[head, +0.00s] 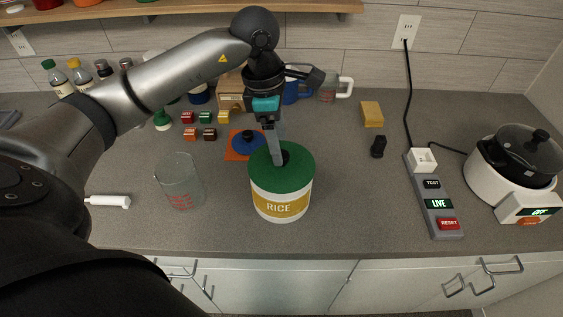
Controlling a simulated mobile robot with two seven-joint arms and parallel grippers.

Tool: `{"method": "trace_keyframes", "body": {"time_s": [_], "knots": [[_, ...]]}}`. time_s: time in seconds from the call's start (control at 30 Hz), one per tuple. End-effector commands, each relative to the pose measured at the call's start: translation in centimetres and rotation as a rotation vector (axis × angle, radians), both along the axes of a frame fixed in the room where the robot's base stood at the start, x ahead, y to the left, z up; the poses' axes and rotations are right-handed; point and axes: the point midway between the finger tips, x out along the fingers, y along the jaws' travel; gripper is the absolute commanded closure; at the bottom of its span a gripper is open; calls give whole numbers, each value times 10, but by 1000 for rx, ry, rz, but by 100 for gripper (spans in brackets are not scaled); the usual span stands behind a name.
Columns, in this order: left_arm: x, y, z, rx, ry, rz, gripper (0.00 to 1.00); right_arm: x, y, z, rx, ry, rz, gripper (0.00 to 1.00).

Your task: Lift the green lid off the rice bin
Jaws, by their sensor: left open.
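The rice bin (281,207) is a white round canister with a yellow band reading RICE, upright on the grey counter near its front. Its green lid (296,178) sits flat on top and has a dark knob (285,157) in the middle. My left gripper (279,160) comes down from above and its fingertips are at the knob. It is open. The fingers partly hide the knob, and I cannot tell whether they touch it. My right gripper is not in view.
A glass measuring beaker (180,184) stands left of the bin. A blue round item (248,142) on an orange mat lies just behind. A power strip (436,203) and a rice cooker (500,185) stand at right. The counter between bin and strip is clear.

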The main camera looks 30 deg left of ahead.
Motion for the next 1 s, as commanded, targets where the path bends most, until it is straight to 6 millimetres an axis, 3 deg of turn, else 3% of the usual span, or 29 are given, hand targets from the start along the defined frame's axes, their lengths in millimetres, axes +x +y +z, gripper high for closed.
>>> {"method": "trace_keyframes", "body": {"time_s": [0.2,0.47,1.0], "knots": [[1,-4,-23,-1,-1,-1,24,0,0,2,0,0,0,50],[1,-3,-25,0,-1,0,25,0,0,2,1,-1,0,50],[1,-3,-24,0,-1,0,85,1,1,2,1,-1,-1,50]]}}
